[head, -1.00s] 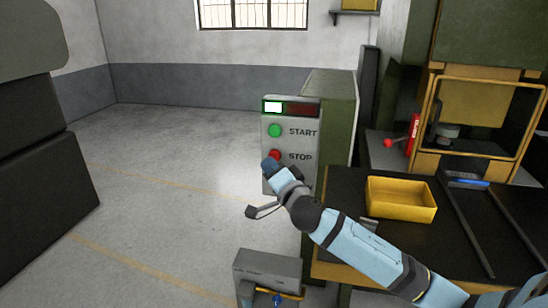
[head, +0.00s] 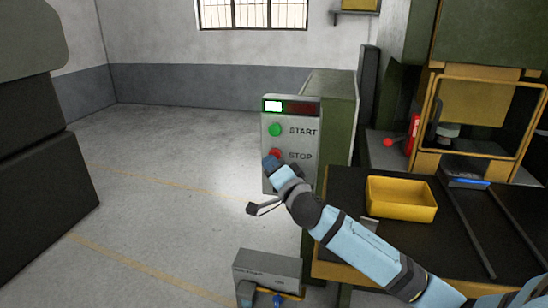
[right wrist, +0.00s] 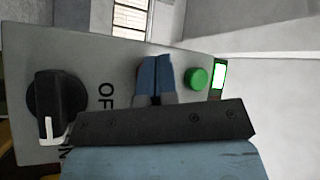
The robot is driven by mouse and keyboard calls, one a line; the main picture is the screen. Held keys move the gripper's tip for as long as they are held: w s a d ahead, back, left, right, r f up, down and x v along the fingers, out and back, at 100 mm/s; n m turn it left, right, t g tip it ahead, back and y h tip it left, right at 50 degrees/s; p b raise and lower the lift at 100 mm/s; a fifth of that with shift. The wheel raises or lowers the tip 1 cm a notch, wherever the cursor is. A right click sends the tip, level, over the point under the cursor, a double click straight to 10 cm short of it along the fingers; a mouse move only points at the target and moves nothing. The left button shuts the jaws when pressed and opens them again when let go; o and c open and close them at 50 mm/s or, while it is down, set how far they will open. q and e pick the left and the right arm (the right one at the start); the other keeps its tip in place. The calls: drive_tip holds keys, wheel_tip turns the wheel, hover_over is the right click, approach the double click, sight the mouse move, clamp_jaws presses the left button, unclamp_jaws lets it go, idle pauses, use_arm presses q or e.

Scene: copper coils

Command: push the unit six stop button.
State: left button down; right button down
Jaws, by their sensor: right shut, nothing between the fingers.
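The grey control panel (head: 291,172) carries a green START button (head: 275,130) and, below it, a red STOP button (head: 275,154). My right gripper (head: 269,163) is shut and empty, its blue fingertips at the lower edge of the STOP button in the head view. I cannot tell whether they touch it. In the right wrist view the shut fingers (right wrist: 155,72) point at the panel face, left of the green button (right wrist: 197,79); they hide the STOP button there. My left gripper is out of view.
A white-and-green lamp (head: 273,106) is lit at the panel top, beside a dark red one. A black rotary knob (right wrist: 57,105) is on the panel in the right wrist view. A yellow tray (head: 400,214) lies on the bench at right. Open floor lies left of the panel.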

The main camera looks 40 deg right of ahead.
drive_tip(key=shift+w+d, duration=0.3)
drive_tip(key=shift+d, duration=0.05)
idle(0.7)
idle(0.4)
drive_tip(key=shift+s+a, duration=0.6)
drive_tip(key=shift+a, duration=0.05)
drive_tip(key=shift+s+a, duration=0.8)
drive_tip(key=shift+a, duration=0.2)
drive_tip(key=shift+s+a, duration=0.8)
drive_tip(key=shift+a, duration=0.15)
drive_tip(key=shift+f, duration=0.1)
drive_tip(key=s+a+f+n+g+y+p, duration=0.1)
drive_tip(key=s+a+f+n+g+p, duration=0.15)
drive_tip(key=s+f+n, duration=0.4)
drive_tip(key=s+a+f+n+g+y+p, duration=0.1)
drive_tip(key=s+a+f+g, duration=0.2)
drive_tip(key=f, duration=0.6)
drive_tip(key=s+a+f+n+g+y+p, duration=0.25)
drive_tip(key=s+a+f, duration=0.25)
drive_tip(key=f, duration=0.3)
drive_tip(key=s+a+f+n+p, duration=0.1)
drive_tip(key=s+a+f+n, duration=0.1)
drive_tip(key=s, duration=0.3)
drive_tip(key=s+a+f+n+g, duration=0.1)
drive_tip(key=s+a+f+n, duration=0.1)
drive_tip(key=s+f, duration=0.3)
drive_tip(key=shift+s+a+f+n+g+p, duration=0.35)
drive_tip(key=shift+s+n, duration=0.2)
drive_tip(key=shift+n, duration=0.25)
